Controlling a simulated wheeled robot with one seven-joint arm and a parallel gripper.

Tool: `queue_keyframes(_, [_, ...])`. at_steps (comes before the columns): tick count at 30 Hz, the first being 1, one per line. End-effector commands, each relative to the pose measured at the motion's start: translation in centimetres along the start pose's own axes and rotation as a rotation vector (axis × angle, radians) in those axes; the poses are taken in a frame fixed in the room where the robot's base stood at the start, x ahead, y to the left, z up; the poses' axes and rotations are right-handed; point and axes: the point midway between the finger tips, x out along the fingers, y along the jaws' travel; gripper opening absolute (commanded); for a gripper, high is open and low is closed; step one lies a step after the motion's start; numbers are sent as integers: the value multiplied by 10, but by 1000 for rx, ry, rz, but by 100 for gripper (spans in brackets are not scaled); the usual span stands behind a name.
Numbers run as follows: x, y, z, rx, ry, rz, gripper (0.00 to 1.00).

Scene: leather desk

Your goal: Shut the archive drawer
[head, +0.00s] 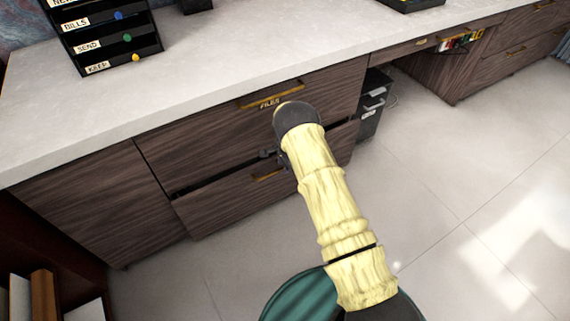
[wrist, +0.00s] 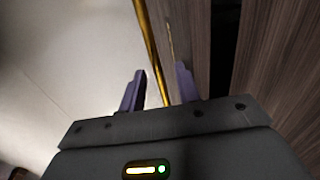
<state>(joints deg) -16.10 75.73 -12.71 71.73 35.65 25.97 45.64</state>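In the head view the lower drawer (head: 225,205) under the one marked FILES stands slightly out, with a dark gap along its top. No label that I can read shows on it, so I cannot confirm it is the archive drawer. Its brass handle (head: 268,174) is partly hidden by my arm.
The FILES drawer (head: 240,120) above looks shut. A pale desktop (head: 240,60) overhangs the drawers and carries a black letter organizer (head: 105,35). A dark bin-like box (head: 372,105) stands right of the drawers. The tiled floor (head: 450,190) is clear on the right.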

Motion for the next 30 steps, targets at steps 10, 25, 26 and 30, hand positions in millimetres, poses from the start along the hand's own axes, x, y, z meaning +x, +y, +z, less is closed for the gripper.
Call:
queue_keyframes(10, [-48, -2, -2, 3, 1, -2, 33])
queue_keyframes(25, [-147, -2, -4, 3, 2, -1, 33])
queue_keyframes(26, [-152, -2, -4, 3, 1, -1, 33])
queue_keyframes(30, [-168, -2, -4, 3, 1, 0, 33])
